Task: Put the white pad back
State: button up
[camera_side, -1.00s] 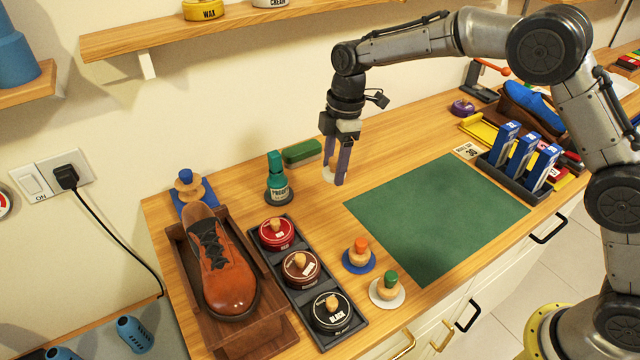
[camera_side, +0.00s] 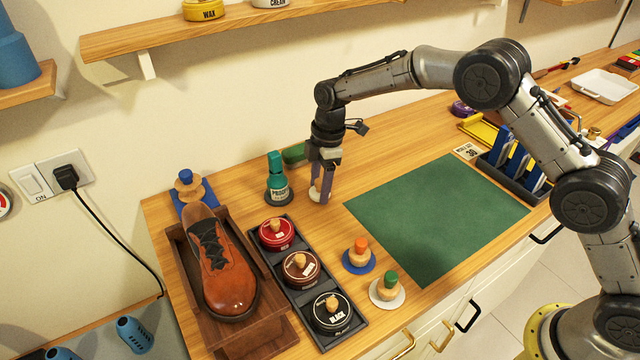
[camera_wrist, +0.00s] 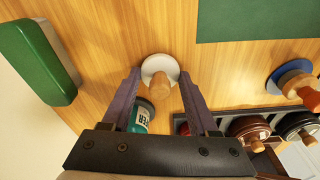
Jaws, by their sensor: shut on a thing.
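The white pad (camera_wrist: 151,65) is a round white disc with a wooden knob. It sits between the fingertips of my gripper (camera_wrist: 162,80) in the wrist view. In the side view my gripper (camera_side: 321,190) points down, shut on the white pad (camera_side: 315,197), just right of the green bottle (camera_side: 278,183). The fingers partly hide the pad there. It is at or very near the wooden tabletop; I cannot tell whether it touches.
A tray (camera_side: 323,346) of red, brown and black tins lies in front. Orange-knobbed (camera_side: 359,255) and green-knobbed (camera_side: 387,290) daubers stand right of it. A blue-knobbed dauber (camera_side: 187,185) stands behind the shoe (camera_side: 226,275). A green block (camera_side: 294,155) lies behind. The green mat (camera_side: 430,220) is bare.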

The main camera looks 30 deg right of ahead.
jog(key=shift+f, duration=0.1)
jog(key=o, duration=1.3)
jog(key=r, duration=0.4)
jog(key=d+r, duration=0.1)
jog(key=r, duration=0.7)
jog(key=shift+s+d+r, duration=0.15)
jog(key=shift+d, duration=0.1)
